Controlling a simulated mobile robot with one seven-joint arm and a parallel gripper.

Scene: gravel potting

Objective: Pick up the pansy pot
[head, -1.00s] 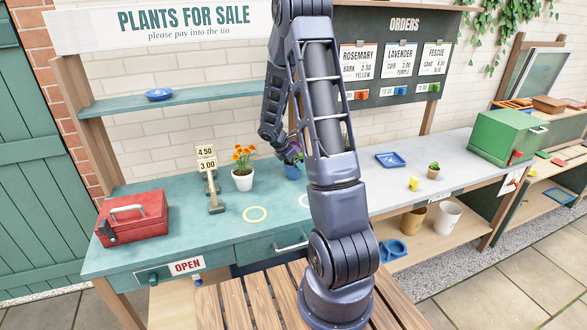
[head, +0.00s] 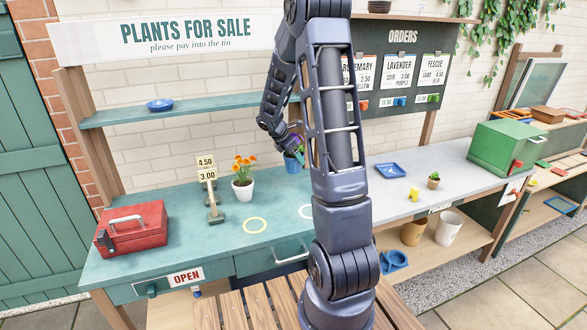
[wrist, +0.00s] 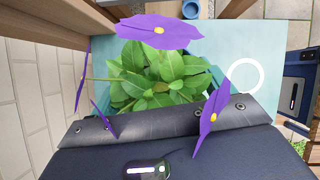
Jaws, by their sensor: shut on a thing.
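The pansy pot (head: 294,166) is blue with purple flowers and shows beside my forearm in the head view. It appears held above the teal bench. In the wrist view, green leaves and purple pansy flowers (wrist: 160,33) with yellow centres rise from it and hide most of the pot. My gripper (head: 291,151) is shut on the pot; its fingertips are largely hidden in the head view. The dark gripper body fills the lower part of the wrist view.
A white pot of orange flowers (head: 242,190) stands left of the pansy, by a price stand (head: 214,203). A red box (head: 132,228) sits far left. A shelf (head: 190,111) runs behind.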

